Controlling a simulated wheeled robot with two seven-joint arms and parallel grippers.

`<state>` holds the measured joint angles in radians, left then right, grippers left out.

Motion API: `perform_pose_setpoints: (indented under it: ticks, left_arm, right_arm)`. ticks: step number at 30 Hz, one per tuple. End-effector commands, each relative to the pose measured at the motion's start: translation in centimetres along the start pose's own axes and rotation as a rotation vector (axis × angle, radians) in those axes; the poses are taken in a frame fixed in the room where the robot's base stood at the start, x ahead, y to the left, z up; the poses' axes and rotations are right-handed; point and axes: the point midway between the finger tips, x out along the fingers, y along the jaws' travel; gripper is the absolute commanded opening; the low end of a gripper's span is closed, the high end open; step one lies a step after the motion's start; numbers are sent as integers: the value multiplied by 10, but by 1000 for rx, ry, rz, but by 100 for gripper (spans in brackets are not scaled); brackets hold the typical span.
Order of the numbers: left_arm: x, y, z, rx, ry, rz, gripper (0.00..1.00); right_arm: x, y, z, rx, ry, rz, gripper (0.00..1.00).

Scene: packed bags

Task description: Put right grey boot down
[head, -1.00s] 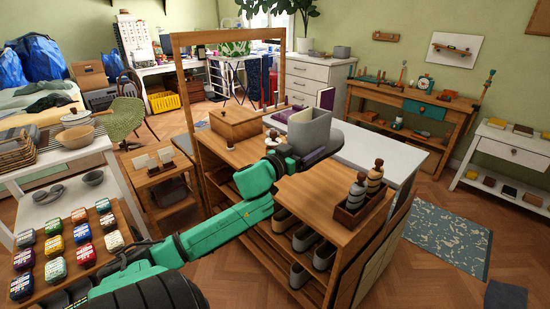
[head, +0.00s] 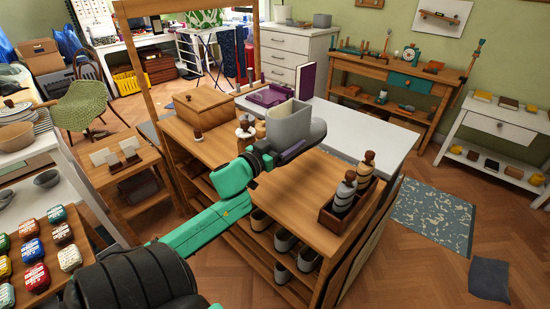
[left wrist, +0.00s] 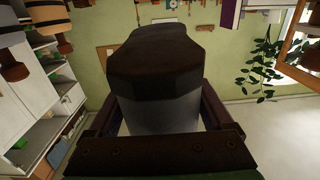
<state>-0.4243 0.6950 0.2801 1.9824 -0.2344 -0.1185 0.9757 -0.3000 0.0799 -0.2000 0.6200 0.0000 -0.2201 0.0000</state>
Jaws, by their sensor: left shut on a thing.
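My left gripper (head: 284,156) is shut on a grey boot (head: 288,124). The boot is upright, its open top facing up and its toe pointing right. It appears to be above the wooden top of a shelf unit (head: 300,195); the exact gap below it cannot be told. In the left wrist view the boot's dark sole (left wrist: 165,65) fills the middle between the two fingers. More grey boots (head: 285,240) stand in the unit's lower shelves, partly hidden. My right gripper is not in view.
A wooden tray with striped bottles (head: 345,195) stands at the unit's right end. A wooden box (head: 203,108) and small turned pieces stand at the left. A purple book (head: 270,96) lies behind the boot. A white counter (head: 370,140) adjoins behind.

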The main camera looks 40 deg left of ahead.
Motion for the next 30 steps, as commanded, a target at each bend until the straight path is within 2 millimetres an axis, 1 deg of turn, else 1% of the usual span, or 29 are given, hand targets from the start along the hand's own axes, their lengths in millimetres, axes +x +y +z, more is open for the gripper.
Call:
perform_pose_setpoints:
  ticks: [1, 6, 9, 11, 16, 18, 19, 25, 28, 29, 30]
  left_arm:
    - [0, -1, 19, -4, 3, -3, 0]
    - [0, 0, 73, -4, 4, -1, 0]
    - [1, 1, 93, -2, 5, 1, 0]
    - [1, 0, 100, 1, 5, 1, 0]
    - [1, 0, 133, 0, 4, 0, 0]
    - [1, 0, 142, 0, 4, 1, 0]
    - [1, 0, 144, 1, 5, 2, 0]
    - [1, 1, 143, 3, 6, 3, 0]
    - [1, 1, 146, 2, 5, 3, 0]
    - [0, 0, 147, 2, 1, 2, 92]
    - [0, 0, 147, 2, 1, 2, 100]
  right_arm:
    - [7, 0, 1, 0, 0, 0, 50]
    - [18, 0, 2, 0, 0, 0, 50]
    - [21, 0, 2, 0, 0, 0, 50]
    - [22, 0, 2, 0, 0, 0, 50]
    - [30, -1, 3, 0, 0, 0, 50]
    - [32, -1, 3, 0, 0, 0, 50]
    - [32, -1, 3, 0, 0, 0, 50]
    - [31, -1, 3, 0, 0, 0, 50]
    - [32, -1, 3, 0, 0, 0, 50]
    - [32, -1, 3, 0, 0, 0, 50]
    - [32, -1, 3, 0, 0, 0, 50]
